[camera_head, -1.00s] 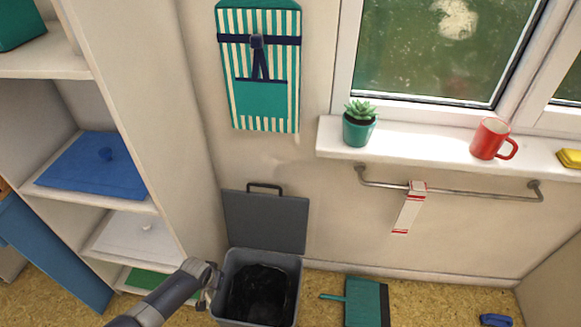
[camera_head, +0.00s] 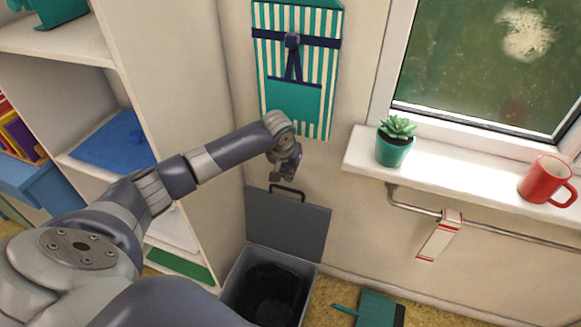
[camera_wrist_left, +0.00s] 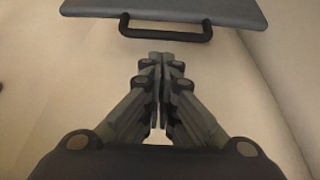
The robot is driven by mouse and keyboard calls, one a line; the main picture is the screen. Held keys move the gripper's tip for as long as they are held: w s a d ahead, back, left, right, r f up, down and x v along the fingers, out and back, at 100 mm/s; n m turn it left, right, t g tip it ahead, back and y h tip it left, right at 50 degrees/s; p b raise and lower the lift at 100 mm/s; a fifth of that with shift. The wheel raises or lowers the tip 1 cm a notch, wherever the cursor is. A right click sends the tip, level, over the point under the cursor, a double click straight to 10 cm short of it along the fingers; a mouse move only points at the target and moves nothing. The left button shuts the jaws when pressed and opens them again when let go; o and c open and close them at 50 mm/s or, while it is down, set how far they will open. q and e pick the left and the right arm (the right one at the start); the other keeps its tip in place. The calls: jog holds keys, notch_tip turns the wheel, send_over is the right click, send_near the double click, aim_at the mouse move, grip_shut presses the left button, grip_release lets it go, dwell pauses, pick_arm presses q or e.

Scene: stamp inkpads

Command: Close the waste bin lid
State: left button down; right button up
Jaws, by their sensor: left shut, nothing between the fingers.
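The waste bin (camera_head: 236,284) stands on the floor between the shelf unit and the wall, with a black liner inside. Its grey lid (camera_head: 287,225) is open and stands upright against the wall, with a dark handle (camera_head: 287,189) on its top edge. My left gripper (camera_head: 279,178) is just above the handle, in front of the wall. In the left wrist view the shut, empty fingers (camera_wrist_left: 160,58) point toward the handle (camera_wrist_left: 165,36) with a small gap in the picture; the lid (camera_wrist_left: 190,8) is beyond it. My right gripper is not in view.
A shelf unit (camera_head: 200,130) stands close on the left. A striped apron (camera_head: 297,70) hangs above the bin. On the right are a windowsill (camera_head: 362,158) with a plant (camera_head: 395,142) and red mug (camera_head: 547,181), and a rail (camera_head: 490,232). A green dustpan (camera_head: 378,309) lies on the floor.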

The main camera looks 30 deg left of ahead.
pick_arm(q)
jog(key=x, duration=0.4)
jog(key=shift+w+f, duration=0.2)
jog(key=shift+f, duration=0.15)
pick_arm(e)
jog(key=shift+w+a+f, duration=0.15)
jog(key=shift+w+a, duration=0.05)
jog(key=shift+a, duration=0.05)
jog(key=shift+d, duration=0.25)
pick_arm(q)
jog(key=shift+s, duration=0.1)
